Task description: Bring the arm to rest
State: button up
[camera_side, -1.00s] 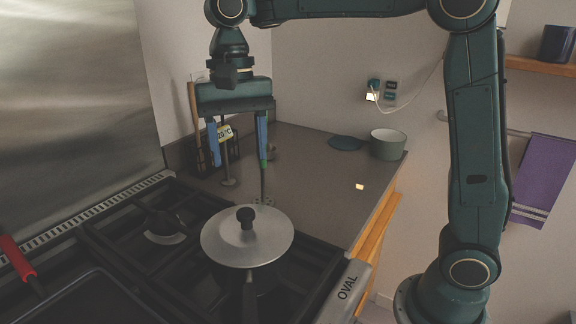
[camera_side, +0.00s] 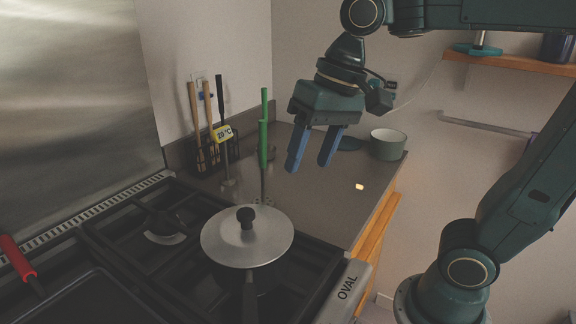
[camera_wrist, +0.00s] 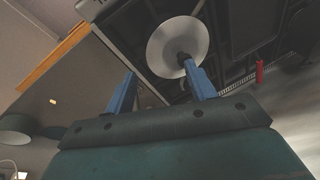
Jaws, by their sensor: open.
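My gripper (camera_side: 312,160) is open and empty, with its two blue fingers apart. In the side view it hangs tilted above the grey counter, right of the green-handled utensils and left of the bowl. In the wrist view the two fingers of my gripper (camera_wrist: 162,88) point toward the stove. A pot with a silver lid and black knob (camera_side: 227,246) sits on the stove, lower left of the gripper and apart from it. The lid (camera_wrist: 166,40) also shows beyond the fingers in the wrist view.
A rack with wooden-handled utensils (camera_side: 207,125) stands at the counter's back. A grey-green bowl (camera_side: 388,146) stands at its right end. A red-handled pan (camera_side: 18,258) is on the stove at left. A wall shelf (camera_side: 510,61) and a rail (camera_side: 485,126) are on the right.

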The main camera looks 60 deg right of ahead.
jog(key=s+d+f+n+t+h, duration=0.1)
jog(key=s+d+f+n+t, duration=0.2)
jog(key=s+d+f, duration=0.2)
jog(key=shift+s+d+f+h, duration=0.2)
jog(key=shift+s+d+h, duration=0.2)
jog(key=shift+s+d, duration=0.6)
jog(key=shift+s+a, duration=0.2)
jog(key=shift+a, duration=0.05)
dwell(0.5)
